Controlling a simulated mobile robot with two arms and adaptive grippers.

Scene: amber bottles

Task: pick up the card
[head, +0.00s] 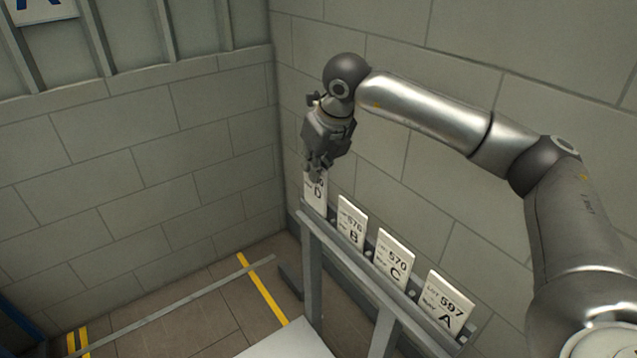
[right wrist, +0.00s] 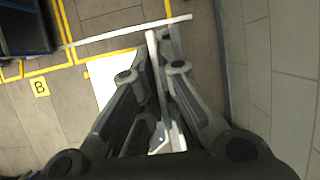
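The card lettered D (head: 316,198) is a white upright plate at the far left end of a grey rack (head: 345,255). My right gripper (head: 316,172) points down over its top edge, and the fingers hide part of the card's face. In the right wrist view the card shows edge-on as a thin pale strip (right wrist: 152,50) between the two fingers of my right gripper (right wrist: 157,62), which close in on it from both sides. The card's foot appears still at the rack. My left gripper is not in view.
Cards lettered B (head: 351,224), C (head: 394,258) and A (head: 446,302) stand in the same rack to the right of D. A block wall (head: 470,190) rises close behind the rack. A white surface (head: 285,342) lies low in front.

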